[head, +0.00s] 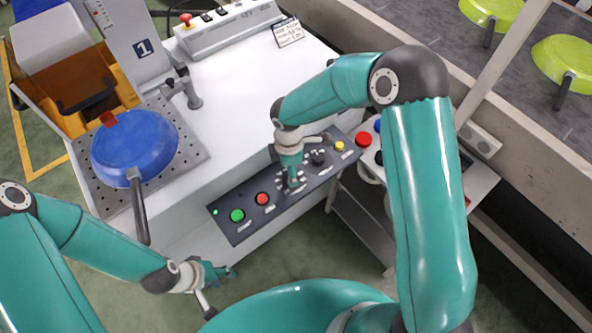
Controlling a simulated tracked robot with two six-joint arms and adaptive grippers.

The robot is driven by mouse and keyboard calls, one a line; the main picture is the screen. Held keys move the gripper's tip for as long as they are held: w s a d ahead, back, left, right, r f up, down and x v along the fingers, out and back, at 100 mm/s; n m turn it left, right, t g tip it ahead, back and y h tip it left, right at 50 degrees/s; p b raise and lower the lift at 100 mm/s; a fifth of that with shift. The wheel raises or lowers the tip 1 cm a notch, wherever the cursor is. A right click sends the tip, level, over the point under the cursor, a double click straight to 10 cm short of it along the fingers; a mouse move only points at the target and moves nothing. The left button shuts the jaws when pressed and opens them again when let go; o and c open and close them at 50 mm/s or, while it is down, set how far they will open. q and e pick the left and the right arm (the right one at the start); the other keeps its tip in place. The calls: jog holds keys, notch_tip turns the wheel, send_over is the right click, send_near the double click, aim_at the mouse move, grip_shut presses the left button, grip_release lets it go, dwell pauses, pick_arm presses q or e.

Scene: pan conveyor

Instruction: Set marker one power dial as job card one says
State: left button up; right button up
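Marker one is the white machine with a "1" plate (143,47). Its dark control panel (232,202) runs along the front edge, with a green button (237,215), a red button (262,198), a black knob (318,157) and a yellow button (339,146). My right gripper (293,180) points down at a dial ringed by white marks; it mostly hides that dial, and I cannot tell whether it touches or grips it. A small job card (289,33) lies at the back right of the white top; its text is too small to read surely. My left gripper (221,291) is open and empty, in front of the panel.
A blue pan (134,145) lies on a perforated plate (194,156), its handle overhanging the front. An orange box (125,90) stands behind it. A conveyor (440,29) with green pans (563,55) runs at right.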

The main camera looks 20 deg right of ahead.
jog(key=shift+f, duration=1.1)
